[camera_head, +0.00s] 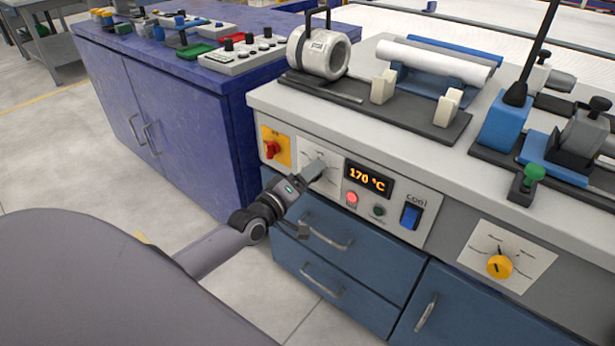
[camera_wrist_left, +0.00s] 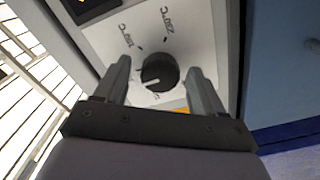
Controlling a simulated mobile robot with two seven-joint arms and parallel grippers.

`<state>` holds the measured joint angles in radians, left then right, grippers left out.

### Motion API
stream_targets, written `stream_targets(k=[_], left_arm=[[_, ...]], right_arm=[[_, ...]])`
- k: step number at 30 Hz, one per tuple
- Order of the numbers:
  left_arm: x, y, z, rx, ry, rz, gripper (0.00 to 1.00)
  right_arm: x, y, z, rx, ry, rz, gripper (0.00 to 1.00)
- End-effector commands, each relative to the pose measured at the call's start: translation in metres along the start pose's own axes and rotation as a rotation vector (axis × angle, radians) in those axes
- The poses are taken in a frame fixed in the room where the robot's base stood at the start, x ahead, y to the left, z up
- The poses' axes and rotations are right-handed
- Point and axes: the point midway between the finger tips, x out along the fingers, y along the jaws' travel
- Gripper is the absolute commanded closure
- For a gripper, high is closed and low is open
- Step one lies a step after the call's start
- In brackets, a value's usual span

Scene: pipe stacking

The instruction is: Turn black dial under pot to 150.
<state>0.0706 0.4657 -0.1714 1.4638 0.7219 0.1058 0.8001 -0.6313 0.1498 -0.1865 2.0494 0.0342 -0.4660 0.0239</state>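The black dial (camera_wrist_left: 159,72) sits on a white plate with printed temperature marks, in the left wrist view. Its white pointer line points toward the lower left of that picture. My left gripper (camera_wrist_left: 159,66) is open, one finger on each side of the dial; I cannot tell whether they touch it. In the head view, my left gripper (camera_head: 314,170) is at the white dial plate (camera_head: 318,151) and hides the dial. The orange display (camera_head: 368,179) beside it reads 170 °C. A white ring-shaped vessel (camera_head: 319,53) with black handles stands above on the bench. My right gripper is not in view.
A red switch on a yellow plate (camera_head: 273,149) is left of the dial plate. A lit red button (camera_head: 352,198), a dark green button (camera_head: 378,211) and a blue Cool switch (camera_head: 411,216) are to the right. A yellow dial (camera_head: 499,267) is farther right. Blue drawers (camera_head: 325,232) are below.

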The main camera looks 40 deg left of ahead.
Motion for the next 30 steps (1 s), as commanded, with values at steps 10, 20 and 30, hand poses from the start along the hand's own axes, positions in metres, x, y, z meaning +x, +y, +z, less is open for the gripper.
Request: stream_targets(k=[10, 20, 30], left_arm=[[-0.012, 0.0, 0.0, 0.0, -0.001, -0.002, 0.31], [-0.055, 0.0, 0.0, 0.0, -0.002, -0.002, 0.31], [-0.072, 0.0, -0.001, 0.001, 0.001, 0.0, 0.31]], right_arm=[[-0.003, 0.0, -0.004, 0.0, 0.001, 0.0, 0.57], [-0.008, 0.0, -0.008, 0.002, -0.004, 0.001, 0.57], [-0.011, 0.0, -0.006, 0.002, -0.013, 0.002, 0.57]])
